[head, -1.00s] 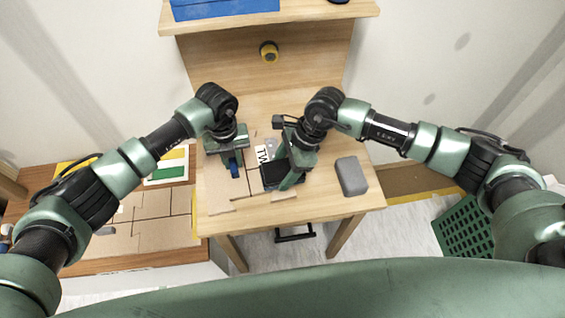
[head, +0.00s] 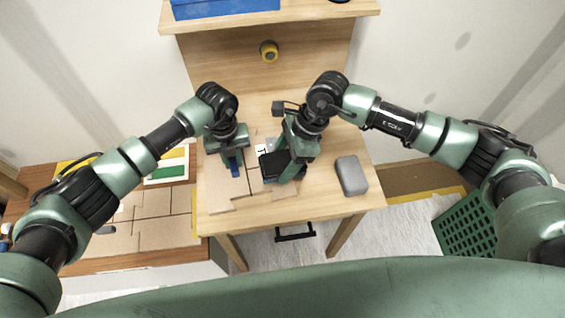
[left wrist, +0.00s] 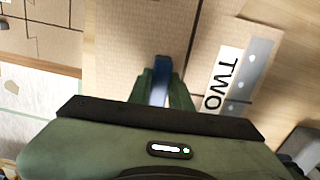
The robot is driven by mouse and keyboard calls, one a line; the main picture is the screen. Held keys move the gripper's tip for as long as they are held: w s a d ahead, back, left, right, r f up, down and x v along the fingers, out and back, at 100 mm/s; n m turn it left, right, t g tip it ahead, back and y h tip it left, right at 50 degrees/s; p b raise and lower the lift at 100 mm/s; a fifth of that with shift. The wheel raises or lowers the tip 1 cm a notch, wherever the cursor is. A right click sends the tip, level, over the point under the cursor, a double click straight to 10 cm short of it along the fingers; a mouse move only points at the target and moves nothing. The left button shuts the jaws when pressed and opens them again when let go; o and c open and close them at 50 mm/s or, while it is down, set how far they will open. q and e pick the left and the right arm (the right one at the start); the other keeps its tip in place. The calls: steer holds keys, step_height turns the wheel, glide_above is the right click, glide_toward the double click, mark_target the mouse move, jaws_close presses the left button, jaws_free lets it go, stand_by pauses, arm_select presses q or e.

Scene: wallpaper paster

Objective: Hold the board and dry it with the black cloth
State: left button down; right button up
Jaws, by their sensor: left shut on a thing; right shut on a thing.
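The board (head: 222,195) is a light brown panel with dark seams, lying on the wooden table. In the left wrist view the board (left wrist: 120,45) stretches under my gripper, with a white label reading TWO and a grey strip beside it. My left gripper (head: 235,168) is shut on a narrow blue piece (left wrist: 161,68) over the board; I cannot tell how the piece joins the board. My right gripper (head: 285,178) is shut on the black cloth (head: 271,166), which lies low over the board beside the label. Part of the cloth is hidden by the gripper.
A grey block (head: 351,176) sits on the table at the right. A yellow and black roll (head: 269,51) is at the back panel. A blue box (head: 225,8) is on the upper shelf. A side table at the left holds more panels (head: 150,215). A green crate (head: 468,225) stands at the right.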

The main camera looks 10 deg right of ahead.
mark_target(267, 140)
step_height(267, 140, down, 7)
steer(key=shift+s+f, duration=0.1)
steer(key=w, duration=0.8)
steer(key=w+a, duration=0.1)
steer(key=w, duration=0.4)
steer(key=shift+a, duration=0.1)
steer(key=shift+c, duration=0.8)
steer(key=shift+w, duration=1.2)
steer(key=shift+s+f, duration=0.1)
steer(key=shift+s, duration=0.1)
steer(key=s, duration=1)
steer(key=s+d, duration=0.1)
steer(key=s, duration=0.4)
steer(key=shift+d, duration=0.1)
step_height(267, 140, up, 8)
steer(key=shift+r, duration=0.2)
steer(key=o, duration=0.9)
steer(key=shift+w, duration=0.1)
steer(key=c, duration=0.7)
